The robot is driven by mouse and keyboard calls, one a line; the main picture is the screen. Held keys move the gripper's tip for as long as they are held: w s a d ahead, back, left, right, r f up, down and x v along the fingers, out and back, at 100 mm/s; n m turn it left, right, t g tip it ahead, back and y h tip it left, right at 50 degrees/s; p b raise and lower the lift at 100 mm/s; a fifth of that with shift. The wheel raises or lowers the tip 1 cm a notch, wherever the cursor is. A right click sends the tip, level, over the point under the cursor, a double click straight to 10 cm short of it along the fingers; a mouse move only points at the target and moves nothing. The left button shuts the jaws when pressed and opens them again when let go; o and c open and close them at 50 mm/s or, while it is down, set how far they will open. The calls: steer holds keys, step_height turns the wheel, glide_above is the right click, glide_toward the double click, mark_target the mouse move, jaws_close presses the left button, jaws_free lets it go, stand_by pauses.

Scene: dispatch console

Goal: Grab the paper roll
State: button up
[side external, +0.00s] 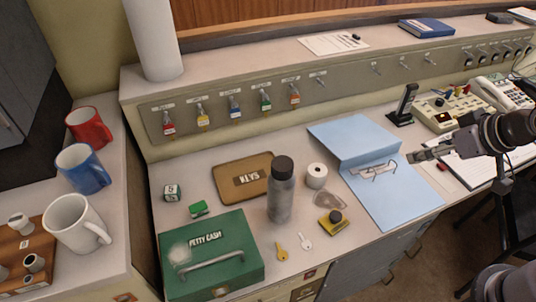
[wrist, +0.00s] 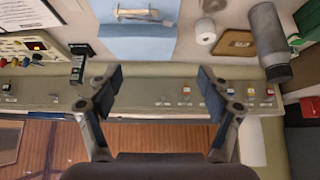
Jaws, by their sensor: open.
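The paper roll (side external: 317,176) is a small white roll with a dark core hole. It stands upright on the desk, just right of a grey bottle (side external: 281,195) with a dark cap. In the wrist view the roll (wrist: 206,38) is above and right of the fingers, beside the bottle (wrist: 268,38). My gripper (side external: 418,156) is open and empty at the right in the side view, above the desk and well apart from the roll. In the wrist view both spread fingers show, with nothing between my gripper's tips (wrist: 160,78).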

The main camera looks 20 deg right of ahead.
steer(key=m+g, duration=0.7)
steer(key=m, duration=1.3)
glide_above(318, 169)
steer(key=f, duration=1.1)
steer(key=shift+s+d, duration=0.25)
steer(key=shift+s, duration=0.1)
steer(key=shift+w+a+f, duration=0.15)
steer(key=shift+a+f, duration=0.1)
steer(key=shift+f, duration=0.4)
step_height(318, 169, down, 5)
steer(key=shift+f, duration=0.15)
steer(key=shift+w+f, duration=0.2)
steer(key=shift+f, duration=2.35)
